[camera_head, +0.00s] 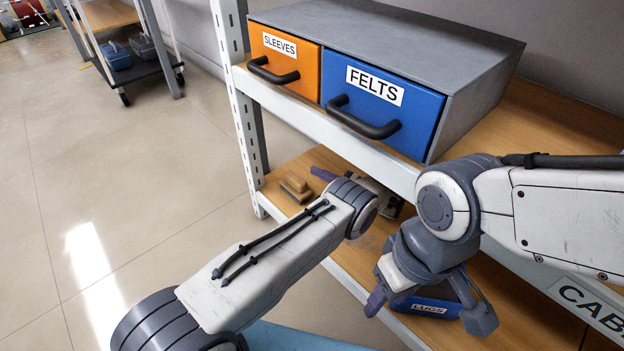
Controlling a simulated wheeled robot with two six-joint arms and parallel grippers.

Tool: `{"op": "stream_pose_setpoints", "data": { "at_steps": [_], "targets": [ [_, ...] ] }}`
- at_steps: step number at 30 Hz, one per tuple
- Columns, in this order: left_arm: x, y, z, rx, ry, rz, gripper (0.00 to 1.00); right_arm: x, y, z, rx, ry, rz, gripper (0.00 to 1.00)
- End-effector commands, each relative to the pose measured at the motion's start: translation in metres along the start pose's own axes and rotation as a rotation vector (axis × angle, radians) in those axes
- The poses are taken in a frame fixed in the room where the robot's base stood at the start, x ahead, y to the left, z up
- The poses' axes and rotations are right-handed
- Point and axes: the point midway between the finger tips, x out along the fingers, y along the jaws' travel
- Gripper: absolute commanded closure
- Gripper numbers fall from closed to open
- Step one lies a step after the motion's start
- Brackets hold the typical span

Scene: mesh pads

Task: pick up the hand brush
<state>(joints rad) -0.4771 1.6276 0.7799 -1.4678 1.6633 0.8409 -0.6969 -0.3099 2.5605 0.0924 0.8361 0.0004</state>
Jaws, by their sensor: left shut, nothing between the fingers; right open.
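A small tan wooden piece with a raised grip (296,188), which looks like the hand brush, lies on the lower wooden shelf near its left end. Its underside is hidden, so I cannot make out bristles. My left gripper (323,173) is mostly hidden behind its own wrist; a purple finger part shows just right of and beyond the brush, apart from it in the picture. It is shut and empty. My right gripper (428,314) is open, its fingers spread on either side of a blue bin labelled LUGS (428,305) in the picture.
Above, the upper shelf holds a grey cabinet (470,70) with an orange SLEEVES drawer (283,58) and a blue FELTS drawer (380,100). The shelf's slotted white post (237,100) stands left of the brush. Open floor (120,170) lies left; a cart (130,75) stands behind.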

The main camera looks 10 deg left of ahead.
Motion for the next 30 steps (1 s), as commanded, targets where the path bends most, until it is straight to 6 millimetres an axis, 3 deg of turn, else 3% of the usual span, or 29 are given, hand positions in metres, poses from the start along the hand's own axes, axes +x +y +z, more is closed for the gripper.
{"op": "stream_pose_setpoints", "data": {
  "at_steps": [13, 30],
  "targets": [
    [0.005, -0.001, 0.031, 0.0, 0.002, 0.0, 1.0, 0.001, 0.0, 0.0, -0.001, 0.0, 0.0, 0.5],
    [0.009, -0.002, 0.035, 0.0, 0.001, 0.0, 1.0, -0.001, 0.0, 0.0, -0.001, 0.0, 0.0, 0.5]
  ]
}}
